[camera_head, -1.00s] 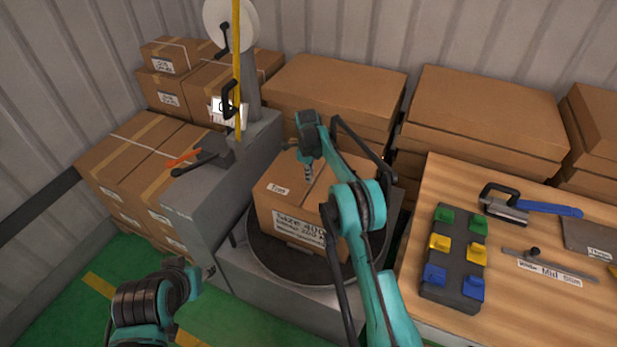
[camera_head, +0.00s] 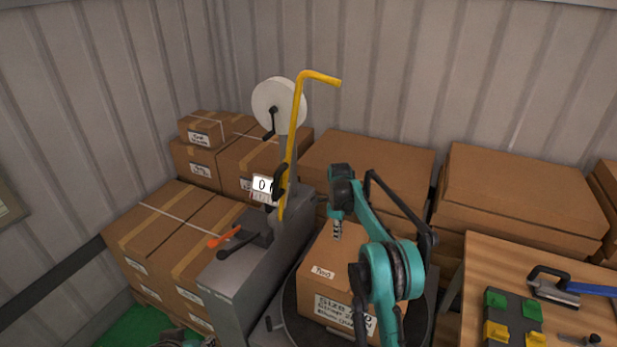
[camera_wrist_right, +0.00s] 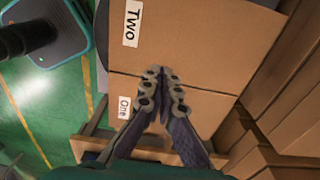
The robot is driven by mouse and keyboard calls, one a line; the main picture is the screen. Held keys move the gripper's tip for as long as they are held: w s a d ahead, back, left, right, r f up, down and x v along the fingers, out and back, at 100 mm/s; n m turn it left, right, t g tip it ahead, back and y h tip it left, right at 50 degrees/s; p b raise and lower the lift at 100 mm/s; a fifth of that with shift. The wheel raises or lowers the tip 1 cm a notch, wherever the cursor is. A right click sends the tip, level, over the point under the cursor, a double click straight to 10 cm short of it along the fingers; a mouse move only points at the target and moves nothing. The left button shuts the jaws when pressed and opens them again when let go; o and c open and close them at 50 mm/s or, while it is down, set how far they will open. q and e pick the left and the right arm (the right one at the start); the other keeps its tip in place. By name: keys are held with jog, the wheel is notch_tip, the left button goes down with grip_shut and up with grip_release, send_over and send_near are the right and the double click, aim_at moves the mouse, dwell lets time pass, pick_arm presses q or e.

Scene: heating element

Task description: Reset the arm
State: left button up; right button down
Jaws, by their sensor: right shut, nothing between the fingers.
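A yellow bent bar (camera_head: 294,130) stands upright on the grey machine (camera_head: 285,235), with a black handle (camera_head: 281,181) on it. My right gripper (camera_head: 337,231) points down over a cardboard box (camera_head: 335,267) on a dark round turntable (camera_head: 290,300). In the right wrist view its two fingers (camera_wrist_right: 163,85) are together and empty above the box top (camera_wrist_right: 205,60), which has labels "Two" and "One". I cannot tell if the fingertips touch the box. Only a sliver of my left arm shows at the bottom edge, and its jaw state is hidden.
An orange lever (camera_head: 224,237) and a black lever (camera_head: 240,245) sit on the machine, below a white reel (camera_head: 278,104). Stacked boxes (camera_head: 365,165) line the back and left. A wooden table (camera_head: 510,258) with coloured blocks and a blue-handled tool (camera_head: 560,288) is at right.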

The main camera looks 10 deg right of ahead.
jog(key=s+a+r+n+t+b, duration=0.2)
jog(key=s+r+n+t+b, duration=0.25)
jog(key=s+r+n, duration=1.05)
pick_arm(q)
notch_tip(320, 180, down, 10)
jog(key=b, duration=0.5)
pick_arm(e)
jog(key=s+f+n+t, duration=0.1)
jog(key=s+f+n, duration=0.3)
jog(key=s, duration=0.8)
jog(key=s+a+f+n+t, duration=0.1)
jog(key=s+f+n, duration=0.4)
jog(key=s, duration=0.7)
notch_tip(320, 180, down, 2)
jog(key=shift+s+a+n+t, duration=0.25)
jog(key=shift+s+n+t, duration=0.05)
jog(key=shift+t, duration=0.15)
pick_arm(q)
jog(key=shift+o, duration=0.2)
jog(key=shift+d+r, duration=0.1)
jog(key=shift+r, duration=0.05)
